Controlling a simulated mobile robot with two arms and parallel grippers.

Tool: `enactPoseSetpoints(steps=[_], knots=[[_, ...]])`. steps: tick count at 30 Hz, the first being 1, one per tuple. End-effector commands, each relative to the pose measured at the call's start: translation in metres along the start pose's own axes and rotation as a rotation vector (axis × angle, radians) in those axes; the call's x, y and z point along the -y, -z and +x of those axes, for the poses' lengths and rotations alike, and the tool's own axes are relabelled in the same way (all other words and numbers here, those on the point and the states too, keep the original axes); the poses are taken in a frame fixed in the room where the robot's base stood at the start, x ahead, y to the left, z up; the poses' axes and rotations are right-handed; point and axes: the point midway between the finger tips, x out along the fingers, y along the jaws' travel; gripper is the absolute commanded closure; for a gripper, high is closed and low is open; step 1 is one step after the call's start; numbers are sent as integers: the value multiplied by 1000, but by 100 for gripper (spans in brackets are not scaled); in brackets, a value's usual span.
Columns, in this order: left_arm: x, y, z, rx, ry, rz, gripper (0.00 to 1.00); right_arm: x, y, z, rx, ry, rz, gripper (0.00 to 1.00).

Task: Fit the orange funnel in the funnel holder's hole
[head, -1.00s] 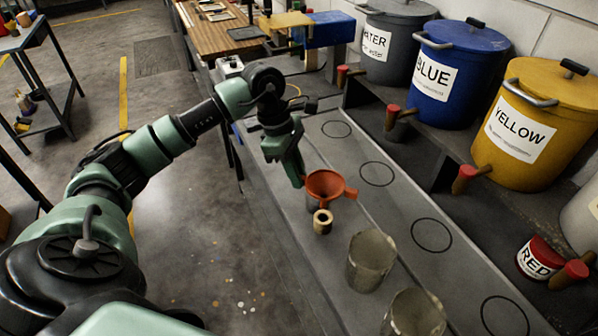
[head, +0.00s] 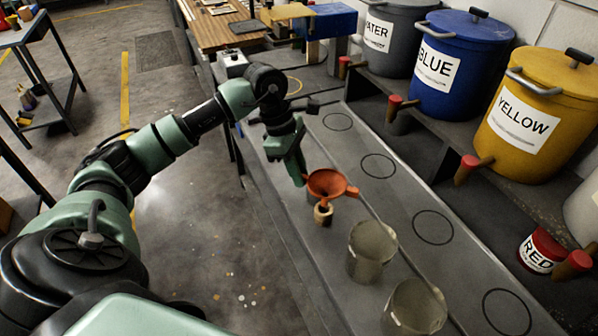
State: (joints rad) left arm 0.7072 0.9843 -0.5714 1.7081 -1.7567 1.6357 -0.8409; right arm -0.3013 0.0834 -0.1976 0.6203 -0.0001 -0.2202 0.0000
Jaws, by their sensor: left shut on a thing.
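The orange funnel (head: 328,183) is upright at the tip of my left gripper (head: 302,178), which is shut on it at its left side. A short tan piece (head: 323,214), which showed a round hole on top earlier, stands on the grey bench just below the funnel. The funnel's lower part overlaps its top in the view, so I cannot tell if the spout is in the hole or only above it. I take this piece for the funnel holder, though its small size leaves this unsure. My right gripper is out of view.
Two translucent cups (head: 371,252) (head: 414,308) stand on the bench nearer to me. A greyish cup partly shows behind the funnel. Black circles mark the bench's right strip, which is clear. Blue (head: 462,65) and yellow (head: 543,115) buckets with taps stand on the right-hand shelf.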

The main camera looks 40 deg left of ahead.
Motion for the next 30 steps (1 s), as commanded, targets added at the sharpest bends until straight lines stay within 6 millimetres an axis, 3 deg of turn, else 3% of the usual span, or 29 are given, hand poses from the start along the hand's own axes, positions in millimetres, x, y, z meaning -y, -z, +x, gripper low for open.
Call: enactPoseSetpoints(steps=[9, 30], knots=[[0, 2, 6, 0, 0, 0, 100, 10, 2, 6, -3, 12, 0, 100], [0, 6, 19, 0, 0, 0, 100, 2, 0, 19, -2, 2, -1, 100]])
